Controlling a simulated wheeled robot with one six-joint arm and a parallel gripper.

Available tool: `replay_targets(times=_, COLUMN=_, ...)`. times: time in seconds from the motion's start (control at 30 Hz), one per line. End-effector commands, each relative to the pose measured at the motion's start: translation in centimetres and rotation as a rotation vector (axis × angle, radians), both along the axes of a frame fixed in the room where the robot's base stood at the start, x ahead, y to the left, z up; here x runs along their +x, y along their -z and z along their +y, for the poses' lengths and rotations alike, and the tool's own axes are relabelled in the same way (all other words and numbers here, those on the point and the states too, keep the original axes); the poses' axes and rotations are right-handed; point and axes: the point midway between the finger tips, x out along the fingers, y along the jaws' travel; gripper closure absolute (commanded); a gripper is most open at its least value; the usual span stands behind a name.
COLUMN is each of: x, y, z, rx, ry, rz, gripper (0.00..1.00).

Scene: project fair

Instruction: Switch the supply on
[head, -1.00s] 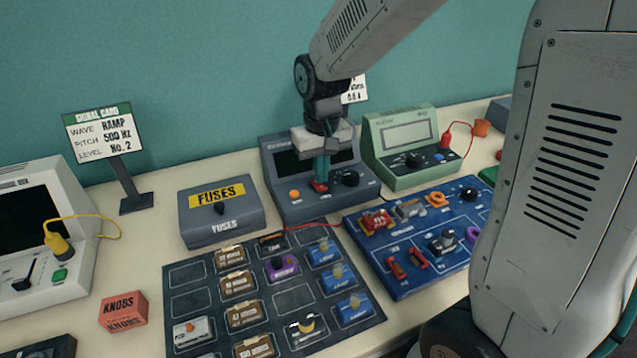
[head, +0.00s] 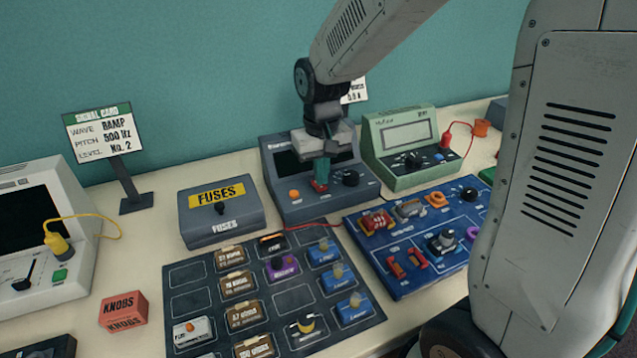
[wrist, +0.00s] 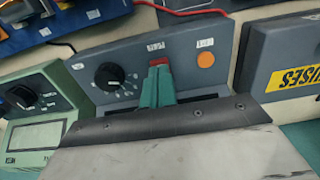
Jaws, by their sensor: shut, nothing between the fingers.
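The supply is a dark grey box (head: 300,209) with a dark screen, an orange button (head: 294,194) and a black knob (head: 350,178). Its red switch (head: 320,186) sits between them on the sloped front. My gripper (head: 321,180) is shut, fingertips down at the red switch. In the wrist view the green fingers (wrist: 157,84) lie together, with the red switch (wrist: 159,62) just beyond their tips. The fingers partly hide it, so I cannot tell its position or whether they touch it. The screen looks dark where it shows beside my gripper.
A green meter (head: 400,178) stands right of the supply. A fuse box (head: 221,226) stands close on its left. A blue circuit board (head: 400,284) and a dark parts mat (head: 190,302) lie in front. A red wire runs between supply and board.

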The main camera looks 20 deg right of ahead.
Motion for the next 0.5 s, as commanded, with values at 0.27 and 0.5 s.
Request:
replay_targets(times=0.27, x=0.01, y=0.43, z=0.00, rx=0.000, ry=0.000, rz=0.000, gripper=1.00)
replay_targets(times=0.5, x=0.03, y=0.77, z=0.00, rx=0.000, ry=0.000, rz=-0.001, gripper=1.00)
